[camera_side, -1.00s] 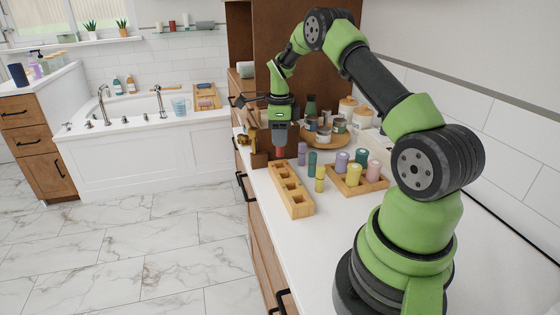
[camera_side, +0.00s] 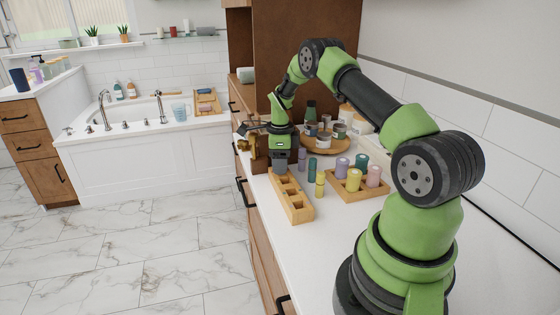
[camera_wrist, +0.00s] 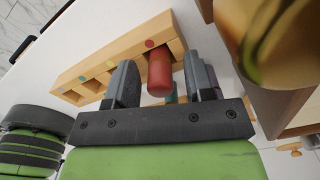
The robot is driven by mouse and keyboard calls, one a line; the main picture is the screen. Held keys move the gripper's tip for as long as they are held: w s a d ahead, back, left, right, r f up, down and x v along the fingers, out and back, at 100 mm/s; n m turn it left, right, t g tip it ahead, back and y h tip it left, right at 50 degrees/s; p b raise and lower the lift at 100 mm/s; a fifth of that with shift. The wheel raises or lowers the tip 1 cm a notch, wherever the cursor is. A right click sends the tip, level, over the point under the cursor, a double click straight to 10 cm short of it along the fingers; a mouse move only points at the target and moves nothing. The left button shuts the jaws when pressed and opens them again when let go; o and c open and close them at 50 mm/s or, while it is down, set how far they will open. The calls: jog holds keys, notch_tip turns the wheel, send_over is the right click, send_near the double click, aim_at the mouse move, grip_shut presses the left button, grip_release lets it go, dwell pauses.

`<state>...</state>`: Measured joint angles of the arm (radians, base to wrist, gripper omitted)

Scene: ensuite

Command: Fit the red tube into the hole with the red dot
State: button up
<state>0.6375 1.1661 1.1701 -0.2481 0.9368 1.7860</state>
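The wooden block (camera_side: 299,211) with a row of holes lies on the counter; it also shows in the wrist view (camera_wrist: 90,70), with coloured dots along its edge. The red dot (camera_wrist: 150,43) is beside the end hole nearest the tube. The red tube (camera_wrist: 160,74) stands at that end hole, and its far end appears to be inside; the depth is hidden. My gripper (camera_wrist: 160,78) is around the tube with a visible gap on each side, so it looks open. In the side view my gripper (camera_side: 280,166) is low over the block's far end and hides the tube.
Yellow (camera_side: 320,185), green (camera_side: 312,167) and purple (camera_side: 302,157) tubes stand right of the block. A wooden tray (camera_side: 358,190) holds several larger cylinders. A round tray (camera_side: 325,143) of jars is behind. A brass fixture (camera_wrist: 290,40) is close on the wrist view's right.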

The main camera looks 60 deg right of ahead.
jog(key=shift+r, duration=0.15)
notch_tip(320, 180, up, 12)
jog(key=s+a+r+n+t, duration=0.2)
jog(key=a+r+n+t, duration=0.1)
jog(key=a+r+n, duration=0.85)
jog(key=s+a+r+n+t+y, duration=0.2)
jog(key=s+a+r+n+t, duration=0.1)
jog(key=s+a+n, duration=1.2)
jog(key=shift+s+a+r+t, duration=0.15)
jog(key=shift+s+a+t, duration=0.2)
jog(key=shift+s+t, duration=0.35)
